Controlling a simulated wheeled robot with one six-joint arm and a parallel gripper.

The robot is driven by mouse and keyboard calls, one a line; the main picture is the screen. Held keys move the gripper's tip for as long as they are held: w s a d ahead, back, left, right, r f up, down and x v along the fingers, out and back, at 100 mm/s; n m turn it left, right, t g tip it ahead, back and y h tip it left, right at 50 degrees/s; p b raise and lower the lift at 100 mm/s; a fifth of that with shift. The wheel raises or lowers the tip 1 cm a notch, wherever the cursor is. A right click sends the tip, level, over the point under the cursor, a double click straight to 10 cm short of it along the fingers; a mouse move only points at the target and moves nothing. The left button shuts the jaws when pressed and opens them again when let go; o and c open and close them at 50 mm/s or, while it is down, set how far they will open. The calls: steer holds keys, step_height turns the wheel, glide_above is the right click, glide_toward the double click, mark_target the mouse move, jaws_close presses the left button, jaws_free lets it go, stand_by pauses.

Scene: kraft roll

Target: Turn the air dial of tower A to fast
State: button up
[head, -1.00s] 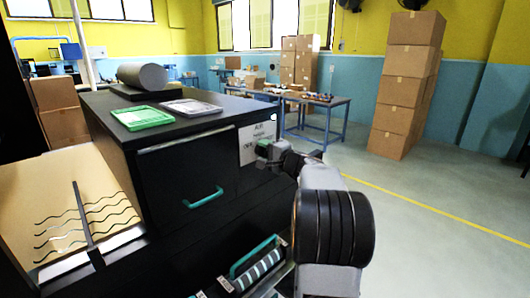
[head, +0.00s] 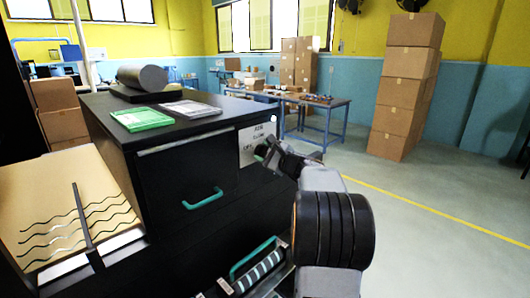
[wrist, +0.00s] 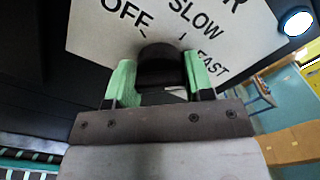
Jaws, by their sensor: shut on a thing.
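The air dial (wrist: 160,65) is a black round knob on a white label plate (wrist: 100,30) marked OFF, SLOW and FAST. The plate (head: 250,134) also shows in the head view, on the right part of the black cabinet front. My gripper (wrist: 160,80) has green fingers, one on each side of the dial, and is shut on it. I cannot make out the dial's pointer. In the head view my gripper (head: 264,151) partly covers the plate and hides the dial.
The black cabinet (head: 165,175) has a drawer with a green handle (head: 203,199). A green tray (head: 141,119), a pale tray (head: 192,109) and a grey roll (head: 143,77) lie on top. Stacked boxes (head: 402,90) stand at right. The floor between is clear.

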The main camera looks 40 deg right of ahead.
steer(key=shift+m+p, duration=0.4)
steer(key=shift+m, duration=1.2)
steer(key=o, duration=0.9)
steer(key=s, duration=0.4)
steer(key=s+d+b, duration=0.1)
steer(key=s, duration=0.4)
steer(key=s+d, duration=0.1)
steer(key=s, duration=0.3)
steer(key=shift+s+d+b, duration=0.25)
steer(key=shift+s+b, duration=0.05)
steer(key=shift+s, duration=0.05)
